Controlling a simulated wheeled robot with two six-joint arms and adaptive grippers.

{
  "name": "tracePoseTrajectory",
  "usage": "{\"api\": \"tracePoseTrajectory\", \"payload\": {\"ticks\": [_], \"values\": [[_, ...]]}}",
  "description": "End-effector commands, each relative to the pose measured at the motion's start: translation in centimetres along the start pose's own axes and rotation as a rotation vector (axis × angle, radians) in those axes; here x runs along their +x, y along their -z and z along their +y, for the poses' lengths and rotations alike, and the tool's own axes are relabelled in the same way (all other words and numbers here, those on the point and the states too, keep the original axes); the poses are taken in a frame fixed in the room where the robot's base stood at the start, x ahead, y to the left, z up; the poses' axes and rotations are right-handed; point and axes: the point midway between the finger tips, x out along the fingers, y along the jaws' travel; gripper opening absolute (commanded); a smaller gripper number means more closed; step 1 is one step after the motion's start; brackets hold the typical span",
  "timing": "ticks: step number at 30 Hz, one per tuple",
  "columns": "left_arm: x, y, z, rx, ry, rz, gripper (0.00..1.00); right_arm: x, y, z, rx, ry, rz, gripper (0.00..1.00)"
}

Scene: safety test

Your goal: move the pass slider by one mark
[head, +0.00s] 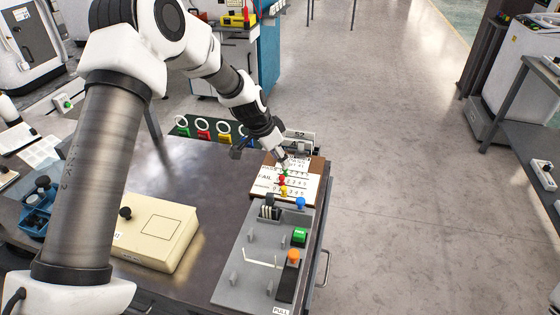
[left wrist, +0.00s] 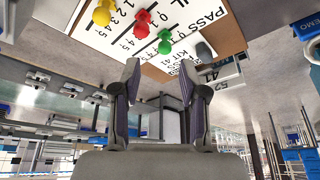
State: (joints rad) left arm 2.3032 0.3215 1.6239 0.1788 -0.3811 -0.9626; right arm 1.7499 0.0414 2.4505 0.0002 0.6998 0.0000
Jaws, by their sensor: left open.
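The slider board (head: 312,188) lies at the far right corner of the table, a white sheet on brown backing with printed rows of numbers. It carries a green (head: 284,173), a red (head: 281,181) and a yellow knob (head: 283,191). In the left wrist view the green knob (left wrist: 165,40) sits on the row nearest the word PASS, with the red (left wrist: 143,21) and yellow (left wrist: 102,14) knobs beside it. My left gripper (head: 281,161) hovers by the PASS end of the board. In its wrist view (left wrist: 160,68) the fingers are apart, with nothing between them.
A grey panel (head: 228,285) with a blue knob, green button and orange knob lies nearer on the table. A cream box (head: 155,232) stands left of it. The floor right of the table is clear.

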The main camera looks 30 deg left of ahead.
Motion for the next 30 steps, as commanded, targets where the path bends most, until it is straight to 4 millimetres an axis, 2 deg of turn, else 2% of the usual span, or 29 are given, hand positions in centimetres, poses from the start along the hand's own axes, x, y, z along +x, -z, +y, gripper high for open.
{"api": "tracePoseTrajectory", "payload": {"ticks": [1, 6, 14, 15, 17, 18, 24, 30], "values": [[1.4, -0.2, 0.0, -0.001, -0.001, -0.003, 0.43, 0.4, 0.0, 0.0, -0.001, 0.000, 0.000, 0.00], [3.6, -0.1, 0.0, -0.001, 0.001, -0.001, 0.43, 0.7, 0.0, 0.0, -0.002, 0.000, 0.001, 0.00], [4.0, -0.1, 0.0, -0.001, 0.000, 0.000, 0.43, 0.6, 0.0, 0.0, -0.001, 0.000, 0.001, 0.00], [4.0, -0.1, 0.0, -0.001, 0.000, 0.000, 0.36, 0.6, 0.0, 0.0, -0.001, 0.000, 0.001, 0.00], [4.0, -0.1, 0.0, -0.001, 0.000, 0.000, 0.15, 0.6, 0.0, 0.0, -0.001, 0.000, 0.001, 0.00], [3.9, -0.1, 0.0, -0.001, 0.000, 0.000, 0.00, 0.6, 0.0, 0.0, -0.001, 0.000, 0.001, 0.00], [4.0, -0.1, 0.0, -0.001, 0.000, 0.000, 0.00, 0.7, 0.0, 0.0, -0.001, 0.000, 0.001, 0.00], [4.6, 0.9, 1.1, 0.000, 0.000, 0.001, 0.00, 2.4, 0.0, 0.0, -0.002, 0.000, 0.000, 0.00]]}}
